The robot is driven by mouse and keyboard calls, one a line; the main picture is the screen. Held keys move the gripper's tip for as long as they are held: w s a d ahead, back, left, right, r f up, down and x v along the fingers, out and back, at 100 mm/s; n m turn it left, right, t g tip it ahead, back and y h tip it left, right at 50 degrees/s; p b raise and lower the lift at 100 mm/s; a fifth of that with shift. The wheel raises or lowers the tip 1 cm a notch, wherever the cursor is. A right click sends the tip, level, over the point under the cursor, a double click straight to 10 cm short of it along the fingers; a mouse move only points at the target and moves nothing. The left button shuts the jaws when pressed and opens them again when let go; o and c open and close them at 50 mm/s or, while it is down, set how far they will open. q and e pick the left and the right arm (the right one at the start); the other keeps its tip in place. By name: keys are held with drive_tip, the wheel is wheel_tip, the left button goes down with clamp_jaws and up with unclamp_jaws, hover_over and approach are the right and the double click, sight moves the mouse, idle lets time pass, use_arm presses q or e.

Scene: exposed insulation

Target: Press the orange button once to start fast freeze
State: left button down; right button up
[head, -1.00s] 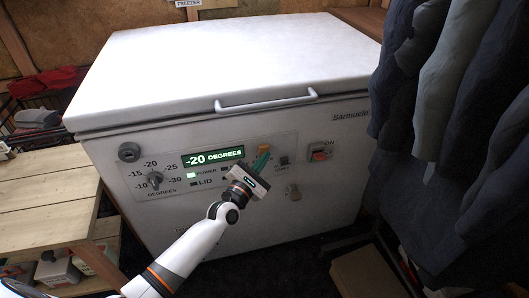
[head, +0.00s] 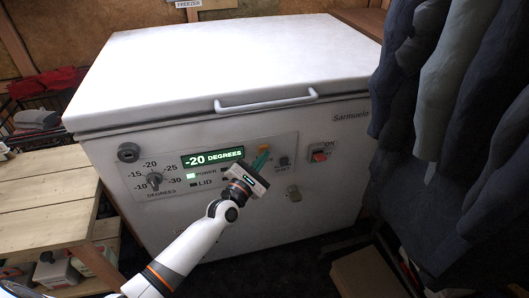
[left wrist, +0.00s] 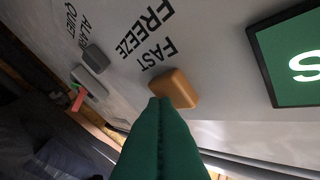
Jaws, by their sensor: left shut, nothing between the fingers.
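The orange button (left wrist: 175,88) sits on the freezer's control panel beside the label "FAST FREEZE" in the left wrist view. In the head view a small part of the orange button (head: 264,148) shows just above my fingers. My left gripper (head: 262,158) is shut and empty, with its green fingers pointing up at the panel. In the left wrist view the closed left fingertips (left wrist: 160,102) are at the near edge of the button; I cannot tell whether they touch it. My right gripper is not in view.
The white chest freezer (head: 230,65) has its lid closed. Its panel holds a "-20 DEGREES" display (head: 212,158), a dial (head: 154,179) and a red switch (head: 320,155). Dark clothes (head: 450,120) hang at right. A wooden bench (head: 45,195) stands at left.

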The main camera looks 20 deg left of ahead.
use_arm(q)
drive_tip(key=shift+w+a, duration=0.2)
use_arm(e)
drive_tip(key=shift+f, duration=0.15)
use_arm(q)
drive_tip(key=shift+s+d, duration=0.1)
idle(0.3)
drive_tip(key=shift+s+d+p, duration=0.35)
drive_tip(key=shift+s+d, duration=0.15)
drive_tip(key=shift+s, duration=0.25)
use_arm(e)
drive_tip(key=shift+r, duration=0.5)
